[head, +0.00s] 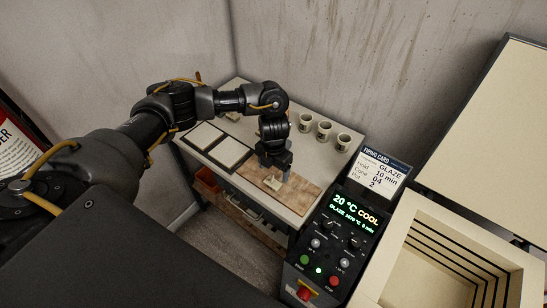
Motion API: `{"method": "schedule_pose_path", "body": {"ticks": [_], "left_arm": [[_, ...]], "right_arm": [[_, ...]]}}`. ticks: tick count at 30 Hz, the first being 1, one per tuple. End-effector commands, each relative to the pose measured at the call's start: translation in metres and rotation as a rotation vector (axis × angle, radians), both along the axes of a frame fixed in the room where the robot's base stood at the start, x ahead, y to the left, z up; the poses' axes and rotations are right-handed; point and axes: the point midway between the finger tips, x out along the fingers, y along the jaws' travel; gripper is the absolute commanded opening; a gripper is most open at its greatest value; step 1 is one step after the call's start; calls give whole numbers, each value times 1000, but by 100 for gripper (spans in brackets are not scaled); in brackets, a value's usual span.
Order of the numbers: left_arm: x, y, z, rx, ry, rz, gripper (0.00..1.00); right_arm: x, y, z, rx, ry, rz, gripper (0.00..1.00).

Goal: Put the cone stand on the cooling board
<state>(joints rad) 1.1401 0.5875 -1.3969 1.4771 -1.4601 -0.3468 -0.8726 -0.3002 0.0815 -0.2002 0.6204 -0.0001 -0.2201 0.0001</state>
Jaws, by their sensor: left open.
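A wooden board (303,193), which looks like the cooling board, lies at the front of the table. A small pale piece (273,184), which looks like the cone stand, sits on the board's left part. My left gripper (277,171) is open, pointing down just above and behind this piece. The gripper looks empty, and I cannot tell whether a finger touches the piece. My right gripper is not in view.
Several cups (324,130) stand at the table's back right. Two pale, dark-edged tiles (229,151) lie at the left. A control box (333,238) with a firing card (377,178) and an open stepped kiln (437,245) stand at the right.

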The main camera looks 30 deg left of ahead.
Motion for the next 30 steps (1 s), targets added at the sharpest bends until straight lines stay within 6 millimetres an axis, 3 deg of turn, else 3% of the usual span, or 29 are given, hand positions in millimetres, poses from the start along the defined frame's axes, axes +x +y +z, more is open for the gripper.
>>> {"method": "schedule_pose_path", "body": {"ticks": [1,6,11,30], "left_arm": [[2,1,14,1,-6,-4,77],[1,1,42,2,-3,-1,77],[0,0,58,1,-1,0,77],[-1,-1,62,-1,0,1,77]], "right_arm": [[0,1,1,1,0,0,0],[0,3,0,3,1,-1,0],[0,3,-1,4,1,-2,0],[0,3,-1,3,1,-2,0]]}}
